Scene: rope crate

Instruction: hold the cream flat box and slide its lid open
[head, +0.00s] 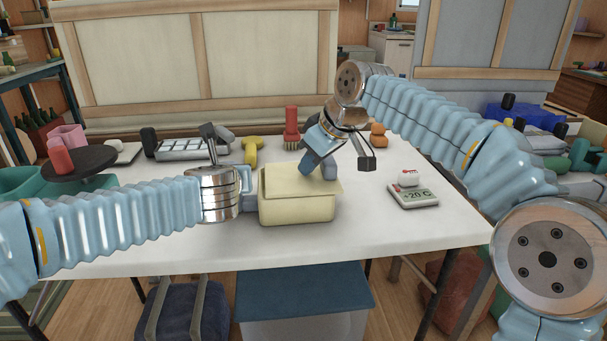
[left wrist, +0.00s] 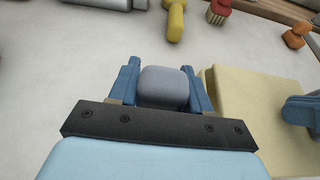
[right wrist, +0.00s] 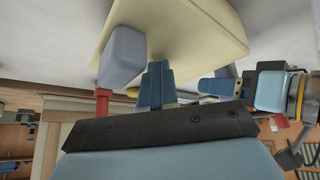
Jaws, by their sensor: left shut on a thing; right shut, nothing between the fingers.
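The cream flat box (head: 297,211) stands on the white table, its cream lid (head: 285,181) on top and overhanging slightly at the right. The box also shows in the left wrist view (left wrist: 252,113). My left gripper (head: 248,190) is at the box's left side, shut on a grey block-shaped grip (left wrist: 165,88) there. My right gripper (head: 328,172) is above the lid with its fingers shut and empty. In the right wrist view its fingers (right wrist: 155,84) are beside a grey knob (right wrist: 122,56) at the lid; I cannot tell whether they touch.
A red brush (head: 291,126), a yellow object (head: 251,149) and an orange object (head: 378,136) stand behind the box. A +20 C display device (head: 413,196) lies to the right. A dark round stand (head: 83,162) is at the far left. The table in front is clear.

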